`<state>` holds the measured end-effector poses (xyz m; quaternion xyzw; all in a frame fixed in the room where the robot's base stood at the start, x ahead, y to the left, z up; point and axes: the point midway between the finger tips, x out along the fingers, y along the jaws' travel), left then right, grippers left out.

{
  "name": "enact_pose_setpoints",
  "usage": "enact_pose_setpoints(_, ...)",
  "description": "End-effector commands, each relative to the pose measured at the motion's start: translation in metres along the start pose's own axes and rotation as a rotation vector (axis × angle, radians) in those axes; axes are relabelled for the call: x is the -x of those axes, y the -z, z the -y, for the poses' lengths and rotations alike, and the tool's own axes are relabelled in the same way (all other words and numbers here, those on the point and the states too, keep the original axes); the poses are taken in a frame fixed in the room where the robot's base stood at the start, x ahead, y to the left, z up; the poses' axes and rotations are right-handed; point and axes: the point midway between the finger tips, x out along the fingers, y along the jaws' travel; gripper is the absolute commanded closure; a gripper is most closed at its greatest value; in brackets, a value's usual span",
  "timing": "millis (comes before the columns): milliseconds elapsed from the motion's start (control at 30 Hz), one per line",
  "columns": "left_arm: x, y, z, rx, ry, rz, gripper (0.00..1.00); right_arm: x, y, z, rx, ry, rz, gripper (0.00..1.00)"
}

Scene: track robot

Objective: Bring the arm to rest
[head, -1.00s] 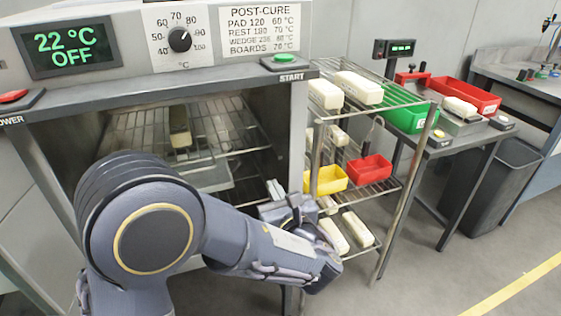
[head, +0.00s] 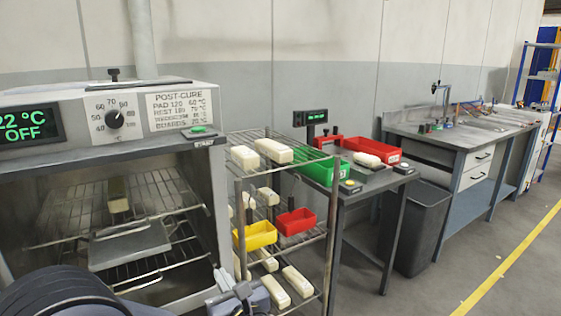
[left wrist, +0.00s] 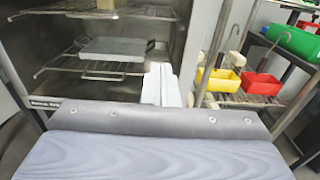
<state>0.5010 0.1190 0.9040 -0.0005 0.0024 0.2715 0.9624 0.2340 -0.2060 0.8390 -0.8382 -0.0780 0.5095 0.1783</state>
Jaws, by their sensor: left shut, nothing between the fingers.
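My left arm shows at the bottom left of the head view. My left gripper (head: 236,290) is low in front of the gap between the oven (head: 205,225) and the wire rack (head: 331,235). It is shut and holds nothing. In the left wrist view, its pale fingers (left wrist: 162,85) point towards the oven's right edge, apart from the oven and the rack as far as I can tell. My right gripper is in neither view.
The oven is open, with a grey tray (head: 130,245) on a wire shelf and a pale block (head: 118,195) above. The rack holds pale blocks, a yellow bin (head: 255,236) and a red bin (head: 295,222). A dark waste bin (head: 418,225) stands right. The floor at right is clear.

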Motion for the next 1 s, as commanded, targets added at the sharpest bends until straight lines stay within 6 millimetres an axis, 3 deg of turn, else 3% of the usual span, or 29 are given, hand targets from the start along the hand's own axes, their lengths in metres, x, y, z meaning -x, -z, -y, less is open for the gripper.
enact_pose_setpoints(367,-0.014,0.013,-0.061,0.161,-0.173,-0.16,1.0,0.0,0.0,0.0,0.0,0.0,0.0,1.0)
enact_pose_setpoints(667,-0.005,0.043,-0.155,0.486,-0.481,-0.409,1.0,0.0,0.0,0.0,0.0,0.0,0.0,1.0)
enact_pose_setpoints(767,0.014,0.061,-0.196,0.695,-0.654,-0.53,1.0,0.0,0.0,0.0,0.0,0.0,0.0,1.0)
enact_pose_setpoints(900,0.067,0.087,-0.242,1.128,-0.977,-0.715,1.0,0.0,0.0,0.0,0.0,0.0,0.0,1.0)
enact_pose_setpoints(1000,0.108,0.096,-0.251,1.463,-1.199,-0.813,1.0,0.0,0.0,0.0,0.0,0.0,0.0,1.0)
